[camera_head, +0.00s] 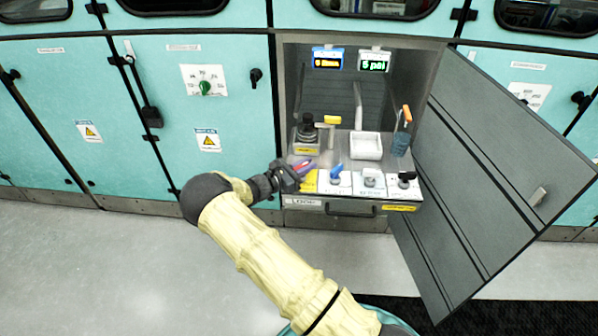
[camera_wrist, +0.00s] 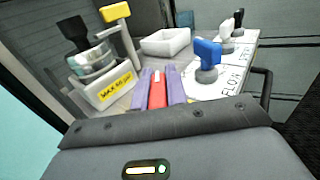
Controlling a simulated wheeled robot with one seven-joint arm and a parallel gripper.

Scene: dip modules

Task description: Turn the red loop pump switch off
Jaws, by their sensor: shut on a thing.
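The red switch handle (camera_wrist: 157,90) sits between the two purple fingers of my gripper (camera_wrist: 158,78) in the wrist view, at the left end of the row of switches. My gripper is shut on it. In the head view my gripper (camera_head: 303,166) reaches in from the left over a yellow plate (camera_head: 310,182), and the fingers mostly hide the red handle. The base of the red switch and its markings are hidden, so its exact setting cannot be told.
A blue switch (camera_head: 336,169), a pale switch (camera_head: 370,179) and a black switch (camera_head: 406,176) stand to the right. Behind are a white tray (camera_head: 367,146), a yellow-topped lever (camera_head: 331,121) and a black-topped canister (camera_head: 307,125). The open cabinet door (camera_head: 490,170) bounds the right side.

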